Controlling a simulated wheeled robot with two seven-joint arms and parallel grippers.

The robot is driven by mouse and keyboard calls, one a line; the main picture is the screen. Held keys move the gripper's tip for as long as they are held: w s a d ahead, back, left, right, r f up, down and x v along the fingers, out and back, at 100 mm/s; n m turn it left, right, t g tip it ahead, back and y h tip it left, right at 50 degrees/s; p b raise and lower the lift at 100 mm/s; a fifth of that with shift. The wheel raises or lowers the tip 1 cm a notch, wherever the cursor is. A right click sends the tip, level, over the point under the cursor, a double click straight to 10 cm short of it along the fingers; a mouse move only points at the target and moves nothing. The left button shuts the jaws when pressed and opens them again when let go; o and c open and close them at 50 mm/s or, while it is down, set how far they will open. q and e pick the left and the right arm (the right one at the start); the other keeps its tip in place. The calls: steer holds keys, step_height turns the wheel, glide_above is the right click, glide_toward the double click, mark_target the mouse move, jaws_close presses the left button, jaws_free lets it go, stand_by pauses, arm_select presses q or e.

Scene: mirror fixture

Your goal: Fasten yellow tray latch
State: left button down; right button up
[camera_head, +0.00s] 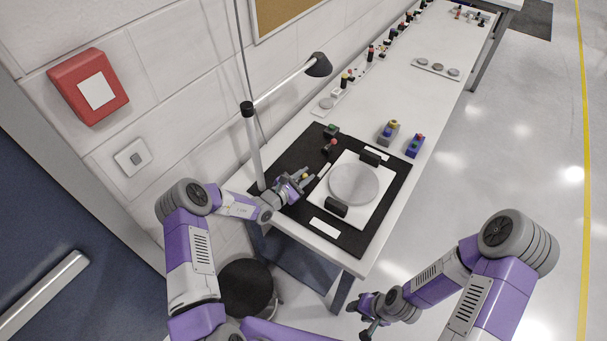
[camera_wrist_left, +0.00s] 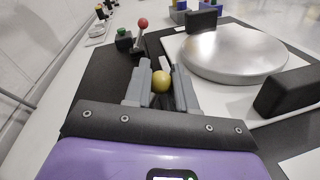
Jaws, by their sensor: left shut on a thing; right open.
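The yellow latch knob (camera_wrist_left: 161,82) is a round ball between the two fingers of my left gripper (camera_wrist_left: 160,90) in the left wrist view. In the head view my left gripper (camera_head: 302,180) is at the left edge of the white tray plate (camera_head: 327,193), shut on the small yellow knob. A pale bar shows just beyond the knob; the rest of the latch is largely hidden by the fingers. A round silver mirror disc (camera_head: 353,184) lies on the plate, between two black blocks (camera_head: 336,206). My right gripper (camera_head: 368,308) is open and empty, off the table's front side.
A red-knobbed lever (camera_head: 330,147) and a green-topped dark block (camera_head: 331,130) stand behind the latch. A lamp post (camera_head: 252,150) rises left of my left gripper.

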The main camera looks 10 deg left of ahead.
arm_select(q)
steer(key=c, duration=1)
jaws_free()
steer(key=v, duration=0.7)
steer(key=shift+s+a+p, duration=0.15)
steer(key=shift+s+p, duration=0.1)
steer(key=shift+p, duration=0.1)
